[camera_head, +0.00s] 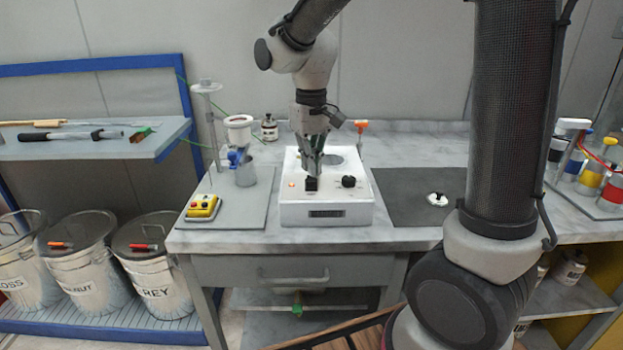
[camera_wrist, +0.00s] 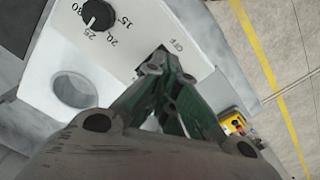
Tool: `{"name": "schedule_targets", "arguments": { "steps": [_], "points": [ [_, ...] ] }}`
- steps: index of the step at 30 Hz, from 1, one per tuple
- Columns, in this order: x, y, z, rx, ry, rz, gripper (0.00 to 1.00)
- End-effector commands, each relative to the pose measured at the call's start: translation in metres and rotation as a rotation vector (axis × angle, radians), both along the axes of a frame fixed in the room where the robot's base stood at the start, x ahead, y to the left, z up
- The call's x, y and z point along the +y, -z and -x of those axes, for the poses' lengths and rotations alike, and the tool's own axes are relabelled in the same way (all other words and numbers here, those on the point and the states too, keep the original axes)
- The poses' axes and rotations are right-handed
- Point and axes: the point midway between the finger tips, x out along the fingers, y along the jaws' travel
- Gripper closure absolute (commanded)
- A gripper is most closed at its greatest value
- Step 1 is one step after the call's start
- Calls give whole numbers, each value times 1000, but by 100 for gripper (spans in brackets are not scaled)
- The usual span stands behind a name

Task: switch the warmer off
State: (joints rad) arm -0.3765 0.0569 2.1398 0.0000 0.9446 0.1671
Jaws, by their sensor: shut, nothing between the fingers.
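The warmer (camera_head: 345,212) is a white box on the marble-topped table, with a round opening in its top, a small display on its front and a lit orange light at the left of its panel. Its black knob (camera_head: 348,181) shows right of the gripper, and in the wrist view (camera_wrist: 97,14) beside numbers. A black switch (camera_head: 311,184) sits left of the knob. My gripper (camera_head: 312,174) is shut and points down right at the switch. In the wrist view the fingertips (camera_wrist: 160,60) cover most of the switch, beside the "OFF" label; I cannot tell whether they touch it.
A yellow control box (camera_head: 202,207) with red buttons and a stand with a metal cup (camera_head: 245,174) stand left of the warmer. A dark mat (camera_head: 410,215) lies to the right. A brown-labelled bottle (camera_head: 269,128) stands behind.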

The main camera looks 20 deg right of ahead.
Motion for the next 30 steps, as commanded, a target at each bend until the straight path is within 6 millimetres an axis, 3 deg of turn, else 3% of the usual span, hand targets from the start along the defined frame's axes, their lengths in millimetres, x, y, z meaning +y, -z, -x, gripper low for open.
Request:
{"name": "schedule_targets", "arguments": {
  "steps": [30],
  "points": [
    [0,15,0,0,0,0,100]
  ]
}}
